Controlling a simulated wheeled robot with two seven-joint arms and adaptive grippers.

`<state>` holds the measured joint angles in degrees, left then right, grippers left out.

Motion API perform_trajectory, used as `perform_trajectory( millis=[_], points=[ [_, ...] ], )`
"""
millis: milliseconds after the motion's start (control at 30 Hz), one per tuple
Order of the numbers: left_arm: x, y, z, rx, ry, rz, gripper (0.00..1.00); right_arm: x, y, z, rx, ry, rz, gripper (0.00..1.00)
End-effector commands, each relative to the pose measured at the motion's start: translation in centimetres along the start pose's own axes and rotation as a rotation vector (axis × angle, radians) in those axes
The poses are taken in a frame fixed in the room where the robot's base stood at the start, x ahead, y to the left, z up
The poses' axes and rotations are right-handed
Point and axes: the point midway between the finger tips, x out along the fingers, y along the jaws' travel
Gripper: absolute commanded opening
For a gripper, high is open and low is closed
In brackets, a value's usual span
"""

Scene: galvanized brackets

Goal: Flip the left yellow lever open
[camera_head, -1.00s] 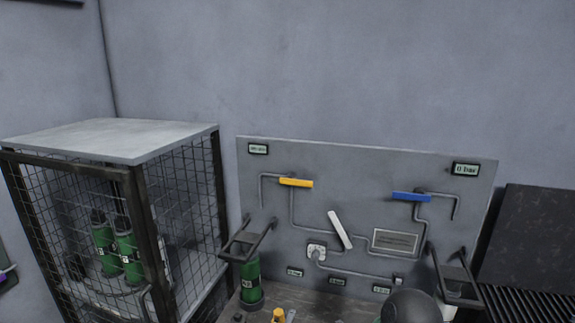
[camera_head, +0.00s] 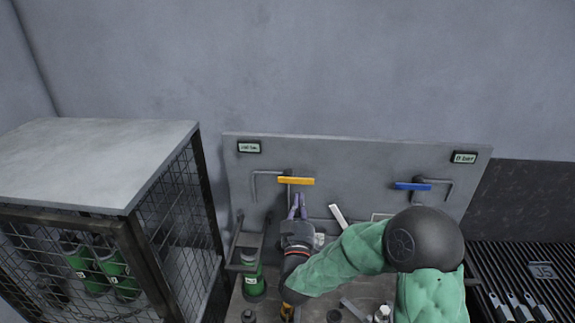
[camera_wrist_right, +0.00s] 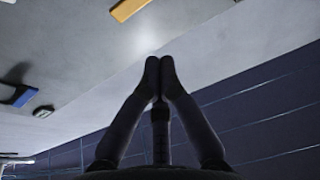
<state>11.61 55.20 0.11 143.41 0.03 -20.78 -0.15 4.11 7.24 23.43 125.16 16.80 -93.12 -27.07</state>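The yellow lever (camera_head: 296,181) lies horizontal on the upper left of the grey panel (camera_head: 350,160). Its end also shows at the top edge of the right wrist view (camera_wrist_right: 128,9). My right gripper (camera_head: 297,197) is just below the yellow lever in the head view, pointing up at the panel. In the wrist view its fingertips (camera_wrist_right: 160,66) are together with nothing between them, and they appear apart from the lever. My left gripper is not in view.
A blue lever (camera_head: 412,186) sits right on the panel and a white lever (camera_head: 338,216) hangs tilted between them. A wire cage (camera_head: 110,165) with green cylinders stands left. A green cylinder (camera_head: 254,280) stands by the panel's lower left.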

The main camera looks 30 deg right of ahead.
Motion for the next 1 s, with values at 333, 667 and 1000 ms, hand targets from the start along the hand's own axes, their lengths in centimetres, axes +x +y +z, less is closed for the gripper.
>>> perform_trajectory(
  millis=[333, 667, 1000],
  points=[
    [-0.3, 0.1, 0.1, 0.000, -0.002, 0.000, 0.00, 0.3, 0.6, -1.7, -0.005, 0.039, 0.025, 0.00],
    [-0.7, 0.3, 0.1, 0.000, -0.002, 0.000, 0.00, 1.8, 0.6, -1.8, -0.005, 0.038, 0.025, 0.00],
    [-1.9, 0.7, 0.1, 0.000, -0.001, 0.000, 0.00, 8.0, 0.8, -2.1, -0.005, 0.039, 0.027, 0.00]
  ],
)
